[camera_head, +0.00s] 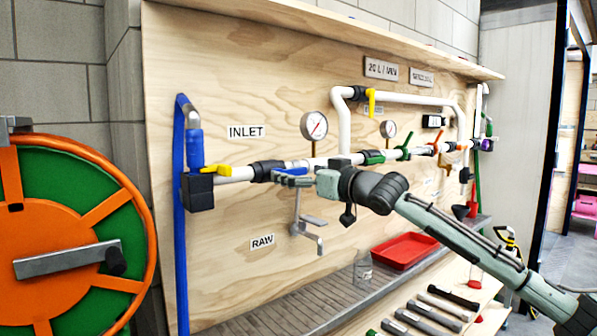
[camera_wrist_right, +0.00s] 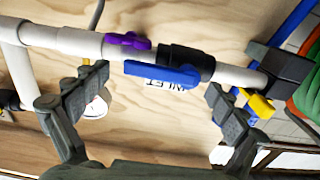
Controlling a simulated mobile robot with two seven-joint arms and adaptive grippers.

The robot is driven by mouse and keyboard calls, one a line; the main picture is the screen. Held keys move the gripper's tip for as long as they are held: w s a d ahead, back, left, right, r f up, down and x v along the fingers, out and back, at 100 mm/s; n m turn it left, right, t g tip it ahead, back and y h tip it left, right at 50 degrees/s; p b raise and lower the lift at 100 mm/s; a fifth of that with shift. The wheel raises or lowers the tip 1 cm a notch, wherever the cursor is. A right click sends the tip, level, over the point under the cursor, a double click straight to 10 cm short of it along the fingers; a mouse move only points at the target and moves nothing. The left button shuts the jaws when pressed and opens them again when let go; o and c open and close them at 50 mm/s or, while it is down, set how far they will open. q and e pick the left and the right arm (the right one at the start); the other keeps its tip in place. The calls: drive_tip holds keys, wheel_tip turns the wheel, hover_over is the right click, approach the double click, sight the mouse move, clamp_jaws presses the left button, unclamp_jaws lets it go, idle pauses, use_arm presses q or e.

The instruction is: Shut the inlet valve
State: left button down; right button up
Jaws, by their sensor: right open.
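The pipe below the INLET sign (camera_head: 246,132) carries a yellow handle (camera_head: 215,169) by a black corner block, then a black valve body (camera_head: 267,171). In the right wrist view, a blue lever (camera_wrist_right: 162,75) on the black body (camera_wrist_right: 187,60) lies roughly along the pipe. The yellow handle (camera_wrist_right: 257,104) is at right there. I cannot tell for certain which handle is the inlet valve's. My right gripper (camera_head: 287,178) is at the pipe near the black body. In its wrist view the open fingers (camera_wrist_right: 157,88) stand either side of the blue lever, with no visible contact. My left gripper is out of view.
A purple handle (camera_wrist_right: 127,41) is close to the left finger in the wrist view. A pressure gauge (camera_head: 314,125) and a metal tap (camera_head: 308,225) are near the gripper. A red tray (camera_head: 404,251) lies below. An orange and green reel (camera_head: 65,240) stands at left.

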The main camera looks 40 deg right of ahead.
drive_tip(key=c, duration=1.7)
